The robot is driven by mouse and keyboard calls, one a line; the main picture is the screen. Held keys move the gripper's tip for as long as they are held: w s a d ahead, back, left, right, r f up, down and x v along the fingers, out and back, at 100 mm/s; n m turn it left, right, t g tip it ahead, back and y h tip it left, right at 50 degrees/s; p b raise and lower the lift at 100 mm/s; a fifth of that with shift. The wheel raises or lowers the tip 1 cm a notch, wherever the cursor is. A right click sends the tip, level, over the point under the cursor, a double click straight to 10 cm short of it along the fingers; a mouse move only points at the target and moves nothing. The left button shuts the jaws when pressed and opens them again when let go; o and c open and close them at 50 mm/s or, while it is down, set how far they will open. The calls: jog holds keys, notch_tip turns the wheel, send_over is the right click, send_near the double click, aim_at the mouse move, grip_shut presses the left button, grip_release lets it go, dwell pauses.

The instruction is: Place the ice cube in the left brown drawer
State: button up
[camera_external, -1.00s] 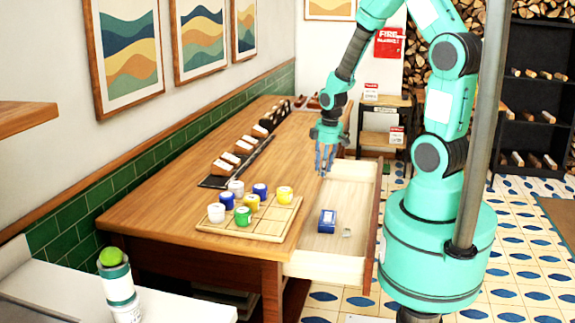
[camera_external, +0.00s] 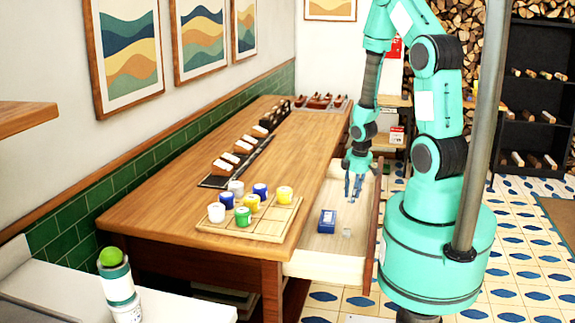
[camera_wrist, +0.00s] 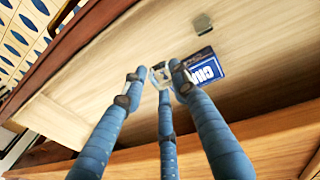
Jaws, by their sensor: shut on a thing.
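My gripper (camera_external: 354,192) hangs fingers-down over the open drawer (camera_external: 326,266). In the wrist view its blue fingers (camera_wrist: 158,76) are closed around a small clear piece, seemingly the ice cube (camera_wrist: 161,82), mostly hidden between the tips. The drawer has a pale wood inside and a brown front; its bare floor shows in the wrist view (camera_wrist: 115,65). A blue box with white lettering (camera_external: 327,221) lies in the drawer, also in the wrist view (camera_wrist: 203,68).
The wooden table (camera_external: 190,195) holds a board (camera_external: 285,222) with several coloured cups near the drawer's left edge. A dark rack (camera_external: 220,178) with light blocks stands farther back. The drawer floor around the box is largely clear.

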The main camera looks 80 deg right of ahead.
jog(key=shift+s+f, duration=0.4)
jog(key=b, duration=0.4)
send_over(351, 226)
jog(key=shift+s+f, duration=0.15)
jog(key=shift+f, duration=1.3)
jog(key=shift+s+f, duration=0.1)
jog(key=shift+f, duration=1.35)
jog(key=shift+f, duration=0.1)
jog(key=shift+f+b, duration=1.25)
jog(key=shift+f, duration=0.75)
jog(key=shift+f, duration=0.15)
jog(key=o, duration=0.9)
jog(key=shift+c, duration=0.2)
